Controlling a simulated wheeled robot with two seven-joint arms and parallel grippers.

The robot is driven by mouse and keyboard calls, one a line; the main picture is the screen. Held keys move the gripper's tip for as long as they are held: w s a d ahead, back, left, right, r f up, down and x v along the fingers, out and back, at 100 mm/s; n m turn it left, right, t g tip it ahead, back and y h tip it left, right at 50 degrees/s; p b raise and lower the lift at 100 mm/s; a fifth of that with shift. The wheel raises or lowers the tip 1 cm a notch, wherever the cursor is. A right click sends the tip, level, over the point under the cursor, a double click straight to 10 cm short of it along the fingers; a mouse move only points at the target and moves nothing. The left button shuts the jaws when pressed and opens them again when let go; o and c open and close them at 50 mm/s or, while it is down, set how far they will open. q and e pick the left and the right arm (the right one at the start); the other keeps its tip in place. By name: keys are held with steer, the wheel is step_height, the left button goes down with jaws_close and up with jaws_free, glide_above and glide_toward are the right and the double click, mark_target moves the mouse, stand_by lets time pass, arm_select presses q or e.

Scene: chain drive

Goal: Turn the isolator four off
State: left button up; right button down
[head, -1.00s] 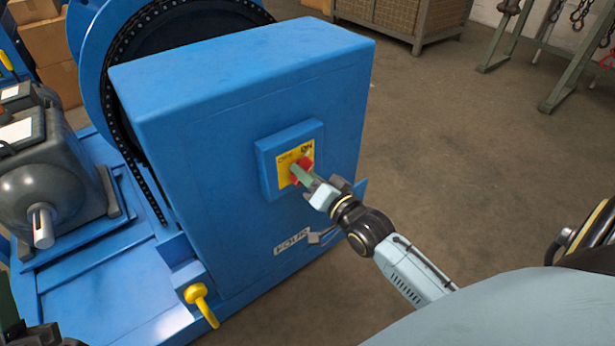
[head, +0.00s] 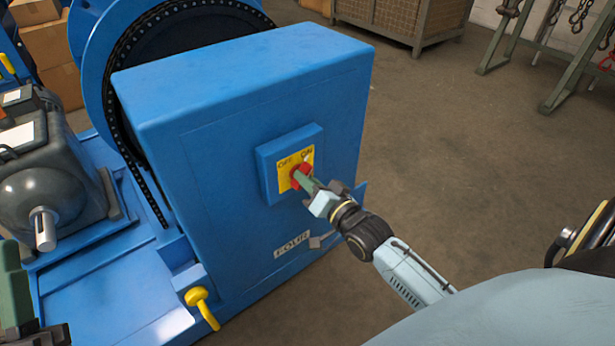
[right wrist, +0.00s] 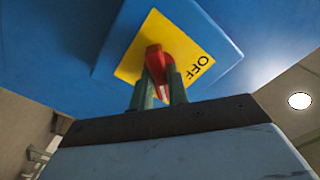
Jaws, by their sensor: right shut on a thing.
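The isolator four is a blue switch box (head: 268,172) with a yellow plate (head: 284,170), on the face of a blue housing above a label reading FOUR (head: 292,245). OFF is at the plate's left and ON at its right. Its red knob (head: 299,176) is partly hidden by my right gripper (head: 312,187). In the right wrist view the red knob (right wrist: 157,62) sits between the green fingers (right wrist: 160,90), which are shut on it. I cannot tell exactly which mark the knob points to. My left gripper (head: 14,290) shows only in part at the lower left; its opening is unclear.
The blue housing (head: 240,75) stands beside a large chain wheel (head: 150,60) and a grey motor (head: 50,170). A yellow handle (head: 201,305) sticks out at its lower corner.

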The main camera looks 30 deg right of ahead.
arm_select(q)
step_height(320, 180, down, 13)
steer(key=w+a+g+y+p, duration=0.25)
steer(key=g+p, duration=0.25)
steer(key=g, duration=0.5)
steer(key=s+a+f+n+g+y+p, duration=0.1)
steer(key=s+a+f+g+y+p, duration=0.35)
steer(key=s+f+g, duration=0.75)
steer(key=shift+t, duration=0.3)
steer(key=shift+a+f+p, duration=0.2)
steer(key=shift+a+f, duration=0.15)
steer(key=shift+f, duration=0.4)
steer(key=shift+a+f+p, duration=0.25)
steer(key=shift+a+f, duration=0.15)
steer(key=shift+f, duration=0.35)
steer(key=shift+a+f+p, duration=0.2)
steer(key=shift+a+f, duration=0.15)
steer(key=shift+f, duration=0.4)
arm_select(e)
steer(key=shift+a+n, duration=0.1)
steer(key=shift+n, duration=8.4)
